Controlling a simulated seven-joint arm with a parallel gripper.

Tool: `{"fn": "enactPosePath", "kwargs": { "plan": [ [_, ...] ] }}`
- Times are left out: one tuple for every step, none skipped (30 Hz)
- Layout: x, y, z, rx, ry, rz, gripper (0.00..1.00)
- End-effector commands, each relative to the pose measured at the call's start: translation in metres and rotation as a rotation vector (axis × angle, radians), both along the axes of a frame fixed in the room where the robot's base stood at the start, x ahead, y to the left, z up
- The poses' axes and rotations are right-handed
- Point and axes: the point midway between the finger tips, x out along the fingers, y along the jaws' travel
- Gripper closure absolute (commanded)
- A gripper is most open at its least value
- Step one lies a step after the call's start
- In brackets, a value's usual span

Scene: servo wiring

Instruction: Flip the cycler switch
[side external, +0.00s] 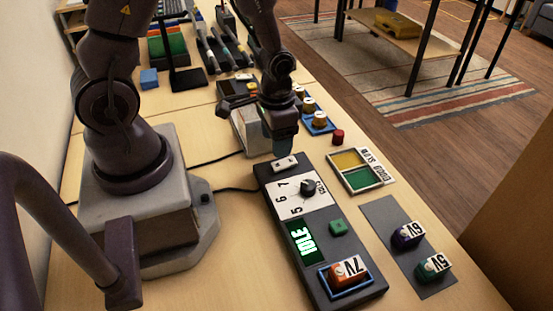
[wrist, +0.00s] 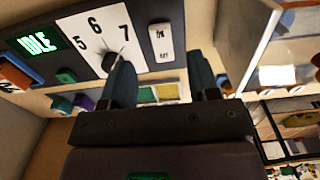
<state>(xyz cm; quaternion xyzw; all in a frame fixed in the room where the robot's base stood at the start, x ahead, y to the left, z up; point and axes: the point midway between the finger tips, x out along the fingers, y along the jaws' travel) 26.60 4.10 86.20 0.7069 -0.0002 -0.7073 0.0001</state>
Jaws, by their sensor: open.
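The cycler (side external: 320,240) is a long dark box on the table. It has a green display reading IDLE (side external: 306,243), a dial (side external: 308,187) marked 5, 6, 7 and a green button (side external: 338,227). A white rocker switch (side external: 284,163) sits at its far end; it also shows in the wrist view (wrist: 161,42). Its marks are too small to read. An orange 7V module (side external: 347,271) sits in the blue-framed slot. My gripper (side external: 283,148) is just above the switch end; in the wrist view its fingers (wrist: 162,80) are apart and empty. I cannot tell whether they touch the box.
A tray with yellow and green compartments (side external: 361,171) lies right of the cycler. Purple 6V (side external: 407,235) and green 5V (side external: 433,266) modules stand on a grey plate (side external: 382,215). A red cap (side external: 338,136) and a blue holder (side external: 318,122) stand near my gripper. Black cables lie left.

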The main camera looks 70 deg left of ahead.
Motion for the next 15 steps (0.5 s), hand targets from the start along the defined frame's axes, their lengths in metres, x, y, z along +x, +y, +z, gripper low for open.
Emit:
{"fn": "enactPosePath", "kwargs": {
  "plan": [
    [-0.001,0.0,-0.011,-0.001,0.006,-0.001,0.45],
    [-0.002,-0.001,-0.016,-0.001,0.007,-0.002,0.45],
    [-0.001,-0.001,-0.023,-0.001,0.006,-0.001,0.45],
    [-0.001,-0.001,-0.027,-0.001,0.005,-0.001,0.45],
    [-0.001,0.0,-0.032,-0.001,0.006,-0.001,0.45],
    [-0.001,0.0,-0.038,0.0,0.005,0.0,0.45],
    [-0.001,0.0,-0.042,0.0,0.005,-0.001,0.45],
    [-0.001,0.0,-0.045,0.0,0.004,0.0,0.45],
    [0.0,0.0,-0.05,0.0,0.003,0.0,0.45],
    [0.0,0.0,-0.053,0.0,0.003,0.0,0.45],
    [0.0,0.0,-0.055,0.0,0.002,0.0,0.45],
    [0.0,0.0,-0.058,0.0,0.002,0.0,0.45],
    [0.0,0.0,-0.06,0.0,0.002,0.0,0.45],
    [0.0,0.0,-0.062,0.0,0.002,0.0,0.45],
    [0.0,0.0,-0.063,0.0,0.001,0.0,0.45]
  ]
}}
